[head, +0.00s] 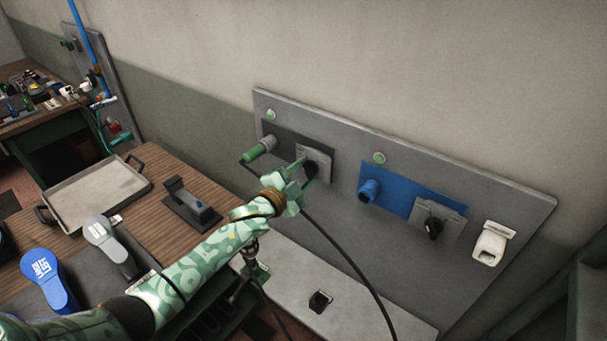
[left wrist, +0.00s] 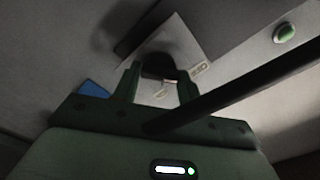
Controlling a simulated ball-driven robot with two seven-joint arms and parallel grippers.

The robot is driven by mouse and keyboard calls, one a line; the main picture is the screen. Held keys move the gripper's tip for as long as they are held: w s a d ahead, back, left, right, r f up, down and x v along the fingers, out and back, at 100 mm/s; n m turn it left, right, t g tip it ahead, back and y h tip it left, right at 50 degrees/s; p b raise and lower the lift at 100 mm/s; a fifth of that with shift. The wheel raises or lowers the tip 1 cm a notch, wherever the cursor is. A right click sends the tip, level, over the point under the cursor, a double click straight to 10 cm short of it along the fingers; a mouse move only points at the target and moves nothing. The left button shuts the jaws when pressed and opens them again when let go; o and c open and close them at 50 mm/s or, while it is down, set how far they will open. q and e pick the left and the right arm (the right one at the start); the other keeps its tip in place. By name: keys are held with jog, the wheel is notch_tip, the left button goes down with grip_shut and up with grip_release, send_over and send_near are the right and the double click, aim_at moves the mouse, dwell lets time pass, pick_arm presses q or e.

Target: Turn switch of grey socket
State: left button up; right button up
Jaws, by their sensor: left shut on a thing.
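The grey socket (head: 268,143) is on a dark plate at the left of the wall panel, with a green plug (head: 252,154) at its front. Right of it is its switch, a black knob (head: 311,170) on a light grey plate (head: 318,157). My left gripper (head: 302,168) is at this knob and partly hides it. In the left wrist view the black knob (left wrist: 158,65) sits between the two fingers, against the grey plate (left wrist: 185,50), and the gripper is shut on it. My right gripper is not in view.
A blue socket (head: 369,190) with a second black switch (head: 434,228) and a white socket (head: 490,243) are further right on the panel (head: 460,190). A dark cable (head: 350,262) hangs across the panel below my gripper. A tray (head: 97,192) lies on the wooden table.

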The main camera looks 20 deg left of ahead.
pick_arm(q)
jog(key=o, duration=1)
jog(key=shift+f, duration=0.1)
jog(key=b+v, duration=0.1)
jog(key=v, duration=1.5)
jog(key=shift+s+a, duration=0.1)
jog(key=shift+s, duration=0.1)
